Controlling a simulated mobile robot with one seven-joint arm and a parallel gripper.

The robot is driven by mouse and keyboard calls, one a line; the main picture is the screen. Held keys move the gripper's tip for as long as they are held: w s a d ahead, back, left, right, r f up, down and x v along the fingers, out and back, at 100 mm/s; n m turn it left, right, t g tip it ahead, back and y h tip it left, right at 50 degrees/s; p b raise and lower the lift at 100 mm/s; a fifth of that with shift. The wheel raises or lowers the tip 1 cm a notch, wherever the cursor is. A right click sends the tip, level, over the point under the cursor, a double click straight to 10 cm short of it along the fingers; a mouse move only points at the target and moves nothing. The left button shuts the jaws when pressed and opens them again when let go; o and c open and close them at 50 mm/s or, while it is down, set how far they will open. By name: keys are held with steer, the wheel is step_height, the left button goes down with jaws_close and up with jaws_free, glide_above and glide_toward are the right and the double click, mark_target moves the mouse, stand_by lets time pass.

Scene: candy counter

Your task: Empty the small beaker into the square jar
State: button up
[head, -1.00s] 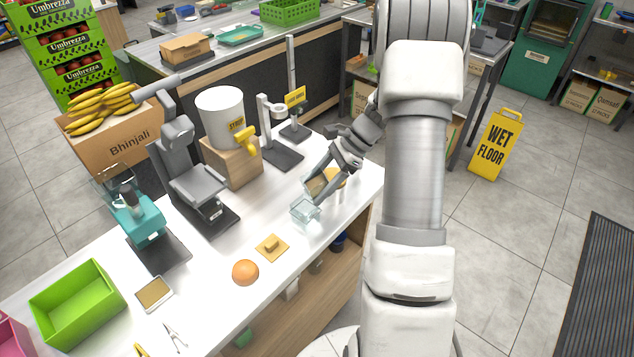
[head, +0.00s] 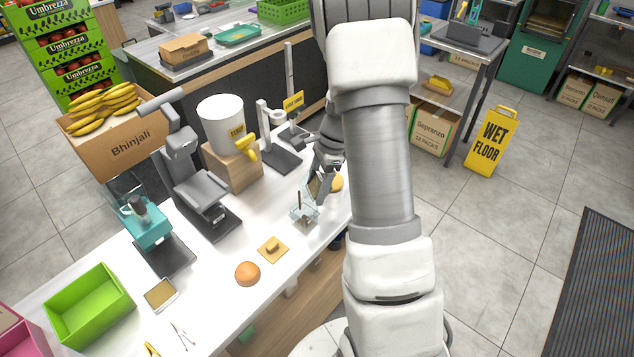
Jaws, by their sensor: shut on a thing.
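The square jar (head: 304,216) is clear glass and stands near the right front edge of the white counter. My gripper (head: 319,187) is above and just behind the jar, pointing down, and is shut on the small beaker (head: 314,187). The beaker looks tilted, with brownish contents, and its mouth is close over the jar. A thin brown streak shows at the jar's opening; I cannot tell whether it is falling contents. My arm and fingers hide part of the beaker, and the jar's inside is too small to read clearly.
A round yellow-orange thing (head: 337,182) lies right behind my gripper. Grey stands (head: 280,157) and a white drum (head: 221,125) stand farther back.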

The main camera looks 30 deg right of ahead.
mark_target(302, 191)
steer(key=shift+a+r+g+h+p, duration=0.15)
steer(key=shift+r+h+p, duration=0.25)
steer(key=shift+h+p, duration=0.8)
steer(key=shift+a+r+g+h+p, duration=0.15)
steer(key=shift+r+h+p, duration=0.4)
steer(key=shift+p, duration=1.15)
steer(key=shift+a+f+h, duration=0.1)
steer(key=shift+f+h, duration=0.05)
steer(key=shift+h, duration=0.7)
steer(key=shift+w+a+r+g+h, duration=0.15)
steer(key=shift+a+r+h, duration=0.1)
steer(key=shift+h, duration=0.7)
steer(key=shift+s+a+r+g+h, duration=0.1)
steer(key=shift+a+r+h, duration=0.15)
steer(key=shift+h, duration=0.75)
steer(key=shift+w+a+r+g+h, duration=0.15)
steer(key=shift+r+h, duration=0.1)
steer(key=shift+h, duration=0.7)
steer(key=shift+a+h+b, duration=0.25)
steer(key=shift+h+b, duration=0.25)
steer(key=shift+h, duration=0.2)
steer(key=shift+a+r+g+h+b, duration=0.1)
steer(key=shift+a+g+h+b, duration=0.15)
steer(key=shift+h+b, duration=0.45)
steer(key=shift+a+r+g+h+b, duration=0.1)
steer(key=shift+a+g+h+b, duration=0.1)
steer(key=shift+h+b, duration=0.5)
steer(key=shift+a+r, duration=0.1)
steer(key=shift+b, duration=0.55)
